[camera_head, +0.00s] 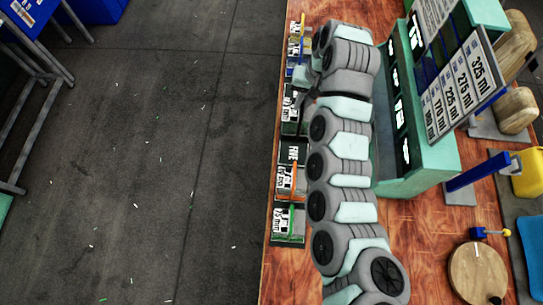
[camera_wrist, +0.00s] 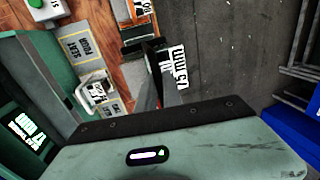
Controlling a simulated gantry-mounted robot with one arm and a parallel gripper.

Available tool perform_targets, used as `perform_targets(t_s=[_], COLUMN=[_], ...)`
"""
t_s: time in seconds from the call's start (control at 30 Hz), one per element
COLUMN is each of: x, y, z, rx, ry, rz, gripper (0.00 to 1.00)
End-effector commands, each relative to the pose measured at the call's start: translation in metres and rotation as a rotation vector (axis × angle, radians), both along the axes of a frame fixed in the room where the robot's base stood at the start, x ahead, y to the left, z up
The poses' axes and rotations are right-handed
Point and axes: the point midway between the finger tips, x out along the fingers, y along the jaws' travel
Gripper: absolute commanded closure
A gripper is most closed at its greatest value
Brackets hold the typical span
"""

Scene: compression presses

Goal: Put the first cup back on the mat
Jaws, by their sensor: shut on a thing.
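My gripper (camera_head: 303,97) is at the left edge of the wooden table, low beside a black mat (camera_head: 290,127) with white print. It is shut, and the cup in it is mostly hidden by my arm, so I cannot tell whether it touches the mat. Along the same edge, nearer the front, a black mat marked FIVE (camera_head: 291,152) lies by an orange-handled item (camera_head: 294,181), and a green-marked item (camera_head: 290,222) stands in front of that.
A pale green press housing (camera_head: 432,165) with a sign of ml values (camera_head: 462,88) stands right of my arm. A round wooden block (camera_head: 478,272) lies at the front right. Blue and yellow items (camera_head: 300,55) line the far left edge.

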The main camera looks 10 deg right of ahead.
Motion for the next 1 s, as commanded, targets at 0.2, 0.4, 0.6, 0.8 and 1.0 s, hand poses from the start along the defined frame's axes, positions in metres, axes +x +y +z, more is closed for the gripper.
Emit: perform_targets(t_s=[0.2,0.4,0.6,0.8,1.0], x=[0.0,0.0,0.0,-0.002,0.0], y=[0.002,0.001,0.001,0.0,-0.001], z=[-0.047,-0.084,-0.117,-0.143,-0.155], rx=[0.002,-0.001,-0.003,0.002,-0.002], ry=[0.003,0.002,0.001,0.005,0.001], rz=[-0.002,0.0,0.001,0.0,-0.001], gripper=[1.0,1.0,1.0,1.0,1.0])
